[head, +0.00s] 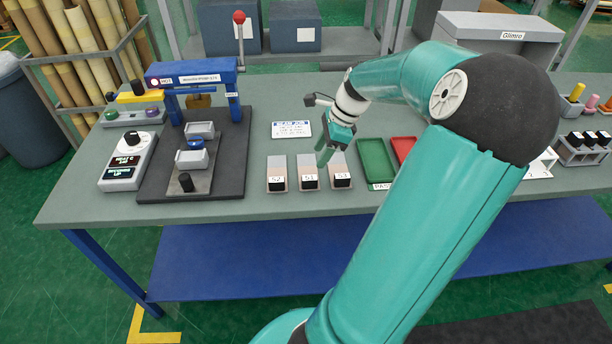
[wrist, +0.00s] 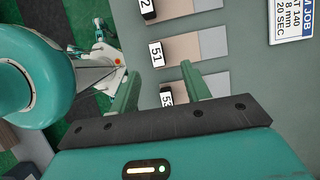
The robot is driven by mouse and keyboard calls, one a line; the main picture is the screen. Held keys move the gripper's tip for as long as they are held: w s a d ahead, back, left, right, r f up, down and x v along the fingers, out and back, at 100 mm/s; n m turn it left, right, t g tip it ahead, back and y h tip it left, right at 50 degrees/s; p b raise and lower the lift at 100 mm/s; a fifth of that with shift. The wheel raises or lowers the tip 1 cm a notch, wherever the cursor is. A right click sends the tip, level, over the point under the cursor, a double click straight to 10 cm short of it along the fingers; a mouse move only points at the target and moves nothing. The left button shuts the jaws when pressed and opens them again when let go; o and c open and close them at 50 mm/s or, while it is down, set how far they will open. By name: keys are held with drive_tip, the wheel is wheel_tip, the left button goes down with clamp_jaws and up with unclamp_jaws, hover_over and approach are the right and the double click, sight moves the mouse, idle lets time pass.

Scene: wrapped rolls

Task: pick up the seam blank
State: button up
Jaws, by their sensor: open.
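Three flat seam blanks lie in a row near the table's front edge, each with a beige part, a grey part and a black end with a white label: S2 (head: 277,173), S1 (head: 308,171) and S3 (head: 340,169). My gripper (head: 327,153) is open and empty, pointing down above the table near S1 and S3. In the wrist view, its fingers (wrist: 160,68) are spread, with blank S3 (wrist: 206,87) behind and partly hidden by them. Blank S1 (wrist: 182,50) lies clear beyond the fingertips, and S2 (wrist: 175,8) is at the top edge.
A job card (head: 291,130) lies behind the blanks. A green tray (head: 376,160) and a red tray (head: 403,148) are just right of S3. A blue lever press (head: 193,75) on a dark base and a control box (head: 128,160) stand left. My arm hides part of the right side.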

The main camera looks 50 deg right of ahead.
sight(309, 178)
drive_tip(key=x, duration=0.4)
drive_tip(key=shift+a+f, duration=0.1)
drive_tip(key=shift+f, duration=0.25)
drive_tip(key=shift+s+x, duration=0.15)
drive_tip(key=shift+x, duration=1.15)
drive_tip(key=shift+s+x, duration=0.2)
drive_tip(key=shift+x, duration=1.1)
clamp_jaws()
drive_tip(key=shift+r, duration=0.1)
